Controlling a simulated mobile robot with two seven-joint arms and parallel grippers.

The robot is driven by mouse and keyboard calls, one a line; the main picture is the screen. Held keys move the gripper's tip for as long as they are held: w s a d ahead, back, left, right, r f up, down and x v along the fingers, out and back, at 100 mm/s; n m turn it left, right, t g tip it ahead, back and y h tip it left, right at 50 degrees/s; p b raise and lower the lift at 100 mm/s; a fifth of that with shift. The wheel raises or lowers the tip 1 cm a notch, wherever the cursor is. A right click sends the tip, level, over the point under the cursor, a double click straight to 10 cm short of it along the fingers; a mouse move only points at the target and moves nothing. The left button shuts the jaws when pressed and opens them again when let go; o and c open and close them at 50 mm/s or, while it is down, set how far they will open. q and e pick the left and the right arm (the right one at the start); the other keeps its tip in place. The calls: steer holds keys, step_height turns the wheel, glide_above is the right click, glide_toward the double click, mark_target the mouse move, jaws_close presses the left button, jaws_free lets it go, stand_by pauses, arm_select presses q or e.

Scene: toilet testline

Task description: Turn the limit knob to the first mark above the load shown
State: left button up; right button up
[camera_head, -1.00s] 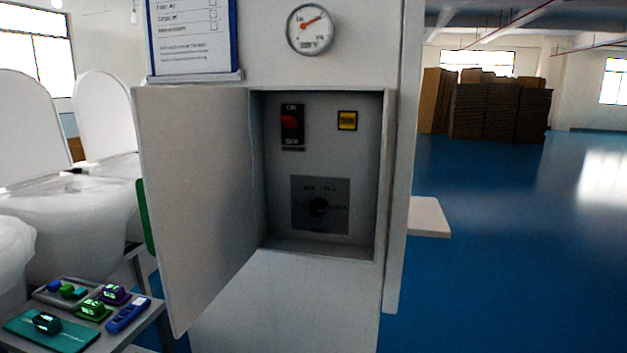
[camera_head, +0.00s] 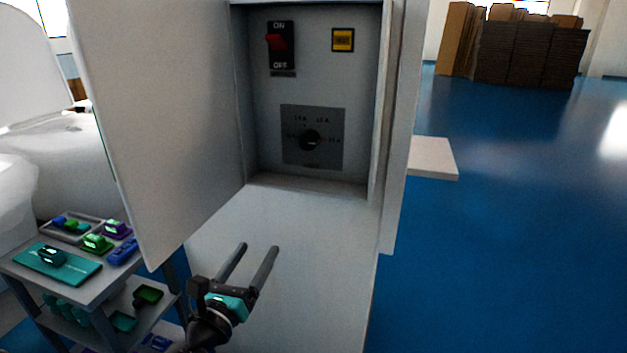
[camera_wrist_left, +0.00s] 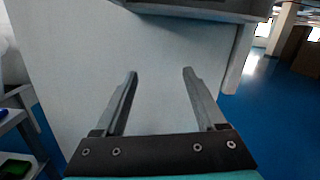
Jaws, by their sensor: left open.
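The limit knob (camera_head: 311,140) is a round black dial on a dark grey plate (camera_head: 298,160) inside the open wall cabinet. Small marks with amp labels surround it; they are hard to read, and where the knob points is unclear. My left gripper (camera_head: 259,247) is open and empty, below and left of the knob, in front of the white panel under the cabinet. In the left wrist view its two fingers (camera_wrist_left: 159,73) stand apart with nothing between them. The round load gauge is out of view now. My right gripper is not in view.
The cabinet door (camera_head: 160,120) stands open on the left. A red ON/OFF switch (camera_head: 278,43) and a yellow button (camera_head: 343,40) sit above the knob. A cart (camera_head: 95,285) with small devices stands lower left. A white shelf (camera_head: 433,158) juts out right.

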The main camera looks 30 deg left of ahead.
arm_select(q)
steer(key=d+r+m+t+h, duration=0.2)
steer(key=d+r+m+t, duration=0.2)
steer(key=r+m, duration=0.55)
steer(key=n+p, duration=0.3)
steer(key=p, duration=0.2)
glide_toward(307, 144)
steer(key=x, duration=0.7)
steer(key=shift+r, duration=0.15)
steer(key=shift+x, duration=0.85)
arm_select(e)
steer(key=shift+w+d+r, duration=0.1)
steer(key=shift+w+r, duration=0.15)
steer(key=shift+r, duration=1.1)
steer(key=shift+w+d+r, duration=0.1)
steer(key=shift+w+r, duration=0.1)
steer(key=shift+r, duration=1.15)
arm_select(q)
steer(key=shift+c, duration=0.2)
jaws_close()
